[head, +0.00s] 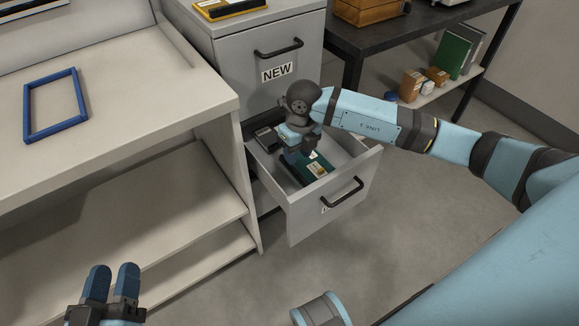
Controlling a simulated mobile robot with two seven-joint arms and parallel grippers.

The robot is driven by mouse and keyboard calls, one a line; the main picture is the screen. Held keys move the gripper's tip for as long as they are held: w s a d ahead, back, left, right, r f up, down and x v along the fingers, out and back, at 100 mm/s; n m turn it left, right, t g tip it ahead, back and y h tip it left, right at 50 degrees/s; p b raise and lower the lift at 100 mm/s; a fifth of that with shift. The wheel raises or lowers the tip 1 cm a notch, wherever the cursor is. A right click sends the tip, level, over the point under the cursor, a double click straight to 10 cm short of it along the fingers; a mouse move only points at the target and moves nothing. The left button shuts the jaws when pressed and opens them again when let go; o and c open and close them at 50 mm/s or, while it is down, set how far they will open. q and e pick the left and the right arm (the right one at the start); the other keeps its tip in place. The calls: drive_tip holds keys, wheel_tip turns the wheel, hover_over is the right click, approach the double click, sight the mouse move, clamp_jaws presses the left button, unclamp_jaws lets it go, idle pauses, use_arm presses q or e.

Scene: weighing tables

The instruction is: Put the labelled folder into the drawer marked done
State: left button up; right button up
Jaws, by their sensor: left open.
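A dark green folder (298,168) with a pale label lies in the open lower drawer (316,222) of the grey cabinet. The drawer front has a black handle, and only a scrap of its label shows, too little to read. My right gripper (312,153) reaches down into the drawer, at or just above the folder. Its fingers are small and partly hidden, so I cannot tell whether they touch it. My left gripper (112,284) is open and empty at the lower left, away from the drawer.
The closed upper drawer (272,88) is marked NEW. A black item (268,138) lies at the drawer's left back. A blue frame (56,104) lies on the pale desk (130,110) at left. A dark table (400,34) stands behind. Floor right of the drawer is clear.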

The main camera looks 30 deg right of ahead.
drive_tip(key=s+a+r+n+g+y, duration=0.1)
drive_tip(key=s+a+y, duration=0.4)
drive_tip(key=a, duration=0.4)
drive_tip(key=s+a+r+g+y, duration=0.1)
drive_tip(key=s+a+y, duration=0.4)
drive_tip(key=a, duration=0.4)
drive_tip(key=s+a+r+m+t+y, duration=0.3)
drive_tip(key=r+m+y, duration=0.1)
drive_tip(key=r+y, duration=0.15)
drive_tip(key=s+a+r+m+t+y, duration=0.3)
drive_tip(key=a+r+m+y, duration=0.15)
drive_tip(key=r, duration=0.25)
drive_tip(key=d+f+m+t+h, duration=0.1)
drive_tip(key=m+t+h, duration=0.3)
drive_tip(key=m, duration=0.5)
drive_tip(key=d+f+m+t+h, duration=0.1)
drive_tip(key=d+m+t+h, duration=0.3)
drive_tip(key=m, duration=0.4)
drive_tip(key=s+d+m+t+h, duration=0.1)
drive_tip(key=d+m+t+h, duration=0.2)
drive_tip(key=m, duration=0.6)
drive_tip(key=shift+d+f+m+t+h, duration=0.25)
drive_tip(key=shift+f+m+t+h, duration=0.15)
drive_tip(key=shift+t+h, duration=0.55)
